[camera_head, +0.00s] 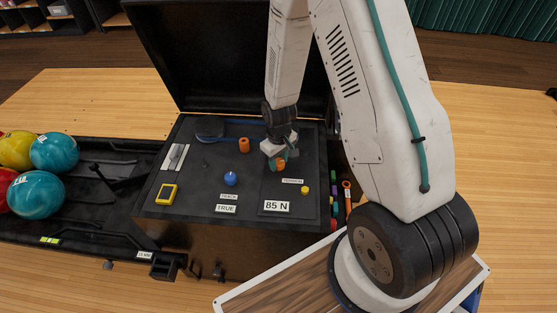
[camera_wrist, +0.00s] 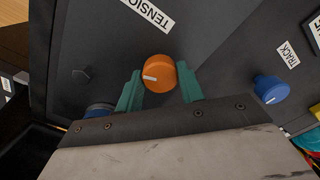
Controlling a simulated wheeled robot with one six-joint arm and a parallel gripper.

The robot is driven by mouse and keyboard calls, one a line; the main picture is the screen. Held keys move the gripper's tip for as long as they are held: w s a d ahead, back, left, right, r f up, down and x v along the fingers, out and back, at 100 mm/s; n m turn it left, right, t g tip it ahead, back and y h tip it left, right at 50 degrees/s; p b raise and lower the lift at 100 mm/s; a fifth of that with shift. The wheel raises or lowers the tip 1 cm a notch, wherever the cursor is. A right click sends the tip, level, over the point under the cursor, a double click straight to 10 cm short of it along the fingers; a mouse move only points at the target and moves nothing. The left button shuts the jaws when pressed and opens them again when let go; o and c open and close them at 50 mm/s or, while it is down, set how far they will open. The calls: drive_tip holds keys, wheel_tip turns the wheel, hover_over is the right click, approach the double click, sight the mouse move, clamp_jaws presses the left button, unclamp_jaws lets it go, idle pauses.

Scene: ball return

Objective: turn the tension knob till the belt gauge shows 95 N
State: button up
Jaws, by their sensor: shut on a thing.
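The orange tension knob (camera_wrist: 158,70) sits between the two green fingers of my gripper (camera_wrist: 160,80) in the wrist view, near the white TENSION label (camera_wrist: 146,8). The knob's white mark points to the left in that picture. In the head view my gripper (camera_head: 277,158) comes down on the knob (camera_head: 279,165) from above and hides part of it. My gripper is shut on the knob. The belt gauge (camera_head: 277,206) in the head view reads 85 N.
A blue track knob (camera_head: 230,179) stands left of the gauge, above a TRUE readout (camera_head: 226,209). An orange cylinder (camera_head: 244,145), a yellow meter (camera_head: 167,194) and a small yellow piece (camera_head: 305,190) are on the panel. The raised lid (camera_head: 215,60) stands behind. Balls (camera_head: 36,194) lie at left.

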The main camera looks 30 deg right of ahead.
drive_tip(key=m, duration=0.5)
drive_tip(key=shift+w+m, duration=0.1)
drive_tip(key=shift+m, duration=0.2)
drive_tip(key=m, duration=1)
drive_tip(key=shift+m, duration=0.4)
drive_tip(key=m, duration=0.5)
drive_tip(key=shift+m, duration=0.4)
drive_tip(key=o, duration=1)
